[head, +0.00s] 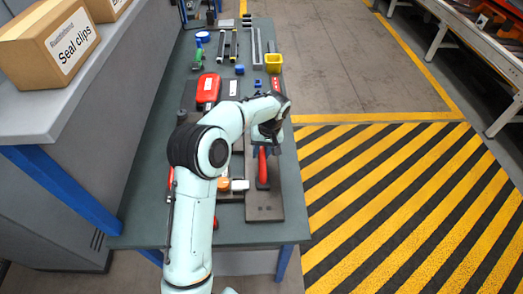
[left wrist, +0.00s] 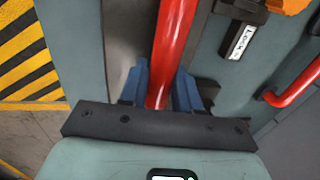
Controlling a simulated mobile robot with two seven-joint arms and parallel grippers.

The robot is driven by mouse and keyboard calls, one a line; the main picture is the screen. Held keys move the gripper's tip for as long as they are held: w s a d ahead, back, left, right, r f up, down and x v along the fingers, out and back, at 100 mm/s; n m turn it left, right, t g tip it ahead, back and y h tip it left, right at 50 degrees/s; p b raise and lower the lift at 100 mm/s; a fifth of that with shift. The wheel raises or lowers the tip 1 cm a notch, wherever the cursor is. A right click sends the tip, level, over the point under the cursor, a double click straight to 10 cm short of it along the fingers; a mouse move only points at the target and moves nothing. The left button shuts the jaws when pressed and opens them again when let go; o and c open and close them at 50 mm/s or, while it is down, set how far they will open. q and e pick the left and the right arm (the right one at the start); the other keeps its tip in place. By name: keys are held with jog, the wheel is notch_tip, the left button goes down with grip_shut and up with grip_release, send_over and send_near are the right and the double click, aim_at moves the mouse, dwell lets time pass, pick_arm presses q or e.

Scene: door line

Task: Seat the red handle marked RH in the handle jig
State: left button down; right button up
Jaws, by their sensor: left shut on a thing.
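A red handle (head: 262,165) is between the blue fingers of my left gripper (head: 262,150), which is shut on it; the RH mark is not readable. In the left wrist view the red handle (left wrist: 172,45) runs up from between the blue fingers (left wrist: 160,88). In the head view its near end is at a dark block on a grey-brown plate (head: 264,208), apparently the jig. I cannot tell whether the handle touches the plate or is seated. A second red handle (left wrist: 296,84) lies at the right of the wrist view. My right gripper is not in view.
A black lock part with a white label (left wrist: 240,42) lies near the handle. A red case (head: 208,88), a yellow bin (head: 273,62) and several tools stand farther up the green bench (head: 140,205). Boxes (head: 55,42) stand on the left shelf. Striped floor is at right.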

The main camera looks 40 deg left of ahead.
pick_arm(q)
jog(key=c, duration=0.7)
grip_release()
jog(key=shift+c, duration=0.2)
notch_tip(320, 180, up, 13)
jog(key=w+d+p, duration=0.1)
jog(key=d+p, duration=0.1)
jog(key=shift+w, duration=0.35)
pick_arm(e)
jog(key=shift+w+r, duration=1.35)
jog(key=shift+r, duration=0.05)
